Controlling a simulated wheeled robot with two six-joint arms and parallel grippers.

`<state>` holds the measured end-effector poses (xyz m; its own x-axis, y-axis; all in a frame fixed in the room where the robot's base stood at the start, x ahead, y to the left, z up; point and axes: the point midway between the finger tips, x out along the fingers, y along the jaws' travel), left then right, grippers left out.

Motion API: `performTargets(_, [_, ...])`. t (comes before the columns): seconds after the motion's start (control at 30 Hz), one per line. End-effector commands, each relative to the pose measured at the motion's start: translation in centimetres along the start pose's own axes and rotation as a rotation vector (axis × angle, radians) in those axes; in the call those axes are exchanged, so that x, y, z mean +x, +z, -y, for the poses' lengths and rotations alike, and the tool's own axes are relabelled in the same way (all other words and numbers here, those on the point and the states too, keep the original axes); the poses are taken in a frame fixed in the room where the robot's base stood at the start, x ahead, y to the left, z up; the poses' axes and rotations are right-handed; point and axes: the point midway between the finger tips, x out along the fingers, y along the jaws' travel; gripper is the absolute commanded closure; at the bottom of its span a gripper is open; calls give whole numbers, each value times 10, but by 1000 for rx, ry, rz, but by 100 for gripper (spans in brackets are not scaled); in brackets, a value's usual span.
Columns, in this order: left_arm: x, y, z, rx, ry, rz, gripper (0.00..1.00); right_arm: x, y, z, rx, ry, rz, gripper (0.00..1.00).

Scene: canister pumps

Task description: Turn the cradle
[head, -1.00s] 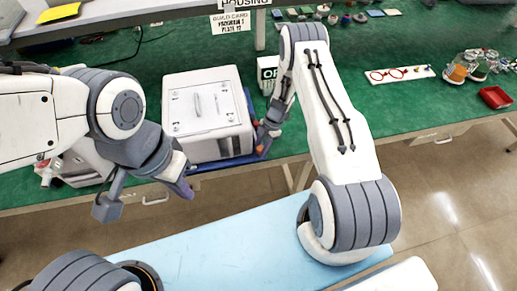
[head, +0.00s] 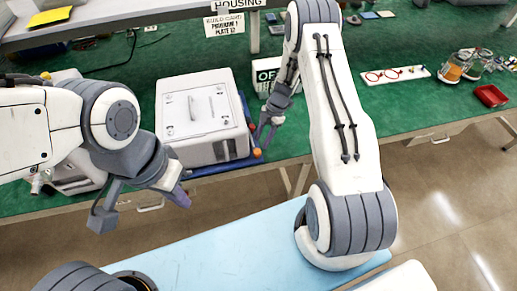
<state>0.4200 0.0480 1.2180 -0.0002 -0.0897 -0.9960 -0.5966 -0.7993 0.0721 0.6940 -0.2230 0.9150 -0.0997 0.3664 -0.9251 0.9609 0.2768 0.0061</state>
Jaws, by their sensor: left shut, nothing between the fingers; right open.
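A blue cradle (head: 243,104) lies on the green bench and shows along the right and front edges of the white boxy housing (head: 200,112) standing on it. A small orange piece (head: 257,153) shows at the cradle's near right corner. My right gripper (head: 267,137) is open at the cradle's right edge, close to the orange piece. I cannot tell whether its fingers touch the cradle. My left gripper (head: 184,200) is shut and empty, in front of the bench, lower left of the housing. My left forearm hides part of the bench.
A white lettered box (head: 266,75) stands just behind my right gripper. A raised shelf (head: 140,27) with hanging cards is at the back. A white strip with red rings (head: 392,74), glass jars and a red tray (head: 491,96) are at the right.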

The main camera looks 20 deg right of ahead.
Motion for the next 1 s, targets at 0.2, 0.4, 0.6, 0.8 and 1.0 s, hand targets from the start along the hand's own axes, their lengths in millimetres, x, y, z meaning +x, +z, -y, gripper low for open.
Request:
performTargets(0.2, [11,1,1,-2,0,0,100,-32,1,0,1,1,0,53])
performTargets(0.4, [12,1,1,-2,0,0,100,-41,0,0,1,-1,-1,53])
performTargets(0.6, [12,1,1,-2,0,0,100,-41,0,1,1,-2,-2,53])
performTargets(0.8, [12,1,1,-2,0,0,100,-41,0,0,1,-2,-2,53])
performTargets(1.0, [12,1,1,-2,0,0,100,-41,1,2,3,-1,-2,53])
